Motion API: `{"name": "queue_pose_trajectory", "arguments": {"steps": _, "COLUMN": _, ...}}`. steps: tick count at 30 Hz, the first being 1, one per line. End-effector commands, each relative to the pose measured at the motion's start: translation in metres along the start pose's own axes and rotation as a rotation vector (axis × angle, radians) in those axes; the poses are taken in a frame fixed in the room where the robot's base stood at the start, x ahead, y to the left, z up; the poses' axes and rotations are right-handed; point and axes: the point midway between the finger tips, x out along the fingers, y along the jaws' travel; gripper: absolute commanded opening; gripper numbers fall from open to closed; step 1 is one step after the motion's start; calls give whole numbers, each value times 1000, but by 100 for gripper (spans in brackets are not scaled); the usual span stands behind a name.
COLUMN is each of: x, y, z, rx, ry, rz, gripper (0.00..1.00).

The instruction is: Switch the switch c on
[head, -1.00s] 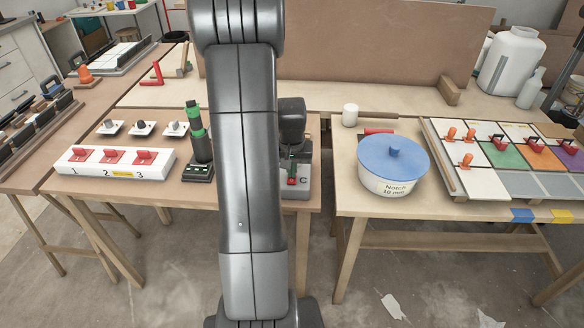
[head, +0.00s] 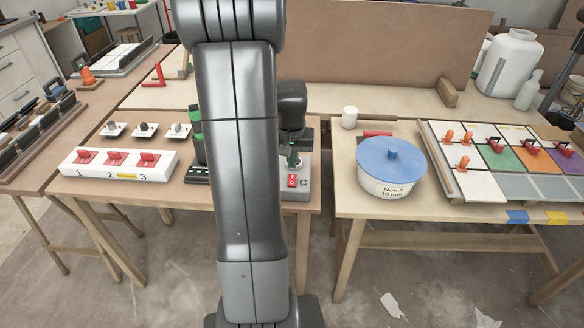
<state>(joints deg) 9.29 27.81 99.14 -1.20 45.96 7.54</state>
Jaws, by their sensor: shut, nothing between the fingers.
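Switch c is a small grey box on the middle table, marked with the letter C, with a red plate (head: 292,181) that bears white marks. A small green piece (head: 293,160) shows just above the red plate; I cannot tell its exact shape. My gripper (head: 294,149) is shut and empty, pointing down over the back part of the box. My arm hides the left side of the box, and the dark wrist hides much of the fingers. Contact between fingertips and switch cannot be told.
Left of my arm are a white block (head: 118,163) with red switches numbered 1 to 3, several small knobs (head: 144,130) and a partly hidden green and black post (head: 197,150). On the right table stand a blue-lidded pot (head: 391,160), a white cup (head: 349,116) and a tile board (head: 470,184).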

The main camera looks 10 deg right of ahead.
Motion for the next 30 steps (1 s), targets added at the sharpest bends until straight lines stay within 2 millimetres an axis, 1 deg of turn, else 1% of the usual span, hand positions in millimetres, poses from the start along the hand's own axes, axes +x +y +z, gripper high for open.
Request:
{"name": "queue_pose_trajectory", "arguments": {"steps": 1, "x": -11, "y": 0, "z": 0, "rx": 0, "ry": 6, "rz": -1, "gripper": 0}}
{"name": "queue_pose_trajectory", "arguments": {"steps": 6, "x": -42, "y": 0, "z": 1, "rx": 0, "ry": 5, "rz": -1, "gripper": 0}}
{"name": "queue_pose_trajectory", "arguments": {"steps": 9, "x": -55, "y": 0, "z": 2, "rx": 0, "ry": 3, "rz": 0, "gripper": 0}}
{"name": "queue_pose_trajectory", "arguments": {"steps": 12, "x": -64, "y": 0, "z": 3, "rx": 0, "ry": 2, "rz": 0, "gripper": 0}}
{"name": "queue_pose_trajectory", "arguments": {"steps": 18, "x": -68, "y": 0, "z": 3, "rx": 0, "ry": 0, "rz": 0, "gripper": 0}}
{"name": "queue_pose_trajectory", "arguments": {"steps": 30, "x": -65, "y": 0, "z": 1, "rx": -1, "ry": 17, "rz": 0, "gripper": 0}}
